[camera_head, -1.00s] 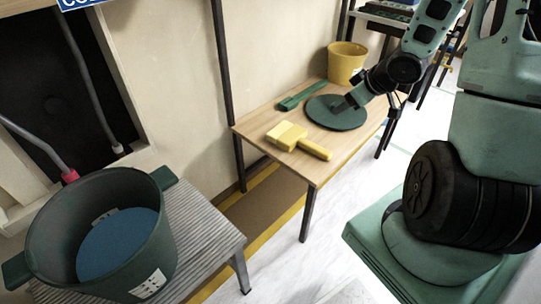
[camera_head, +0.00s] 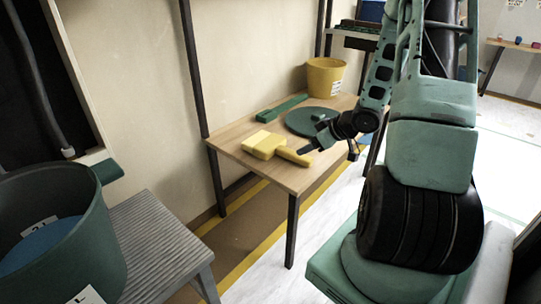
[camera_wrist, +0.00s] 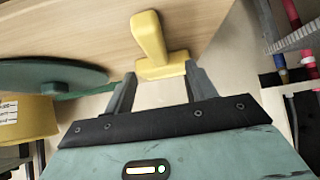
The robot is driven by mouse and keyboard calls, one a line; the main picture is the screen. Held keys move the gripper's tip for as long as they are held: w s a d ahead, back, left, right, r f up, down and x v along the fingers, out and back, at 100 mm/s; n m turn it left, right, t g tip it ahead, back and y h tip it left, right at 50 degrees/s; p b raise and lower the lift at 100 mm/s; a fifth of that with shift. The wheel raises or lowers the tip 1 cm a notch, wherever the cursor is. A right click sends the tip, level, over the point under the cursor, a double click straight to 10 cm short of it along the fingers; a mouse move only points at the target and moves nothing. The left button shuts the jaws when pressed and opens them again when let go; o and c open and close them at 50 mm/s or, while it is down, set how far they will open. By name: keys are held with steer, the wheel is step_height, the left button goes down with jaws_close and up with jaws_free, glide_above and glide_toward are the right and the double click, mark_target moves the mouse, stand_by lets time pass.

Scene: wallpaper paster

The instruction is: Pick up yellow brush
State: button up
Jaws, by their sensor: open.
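A round dark green lid (camera_head: 300,122) and a green flat tool (camera_head: 281,108) lie behind the brush. A yellow bucket (camera_head: 325,76) stands at the table's far end. A large green pot (camera_head: 75,245) stands on a grey ridged bench (camera_head: 150,240) at lower left.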

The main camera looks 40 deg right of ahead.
mark_target(295, 153)
steer(key=b+x, duration=0.1)
steer(key=x, duration=0.2)
steer(key=b+x, duration=0.2)
steer(key=x, duration=0.1)
steer(key=b+x, duration=0.2)
steer(key=shift+d+f, duration=0.2)
steer(key=shift+d, duration=0.1)
steer(key=shift+r, duration=0.1)
steer(key=c, duration=1.1)
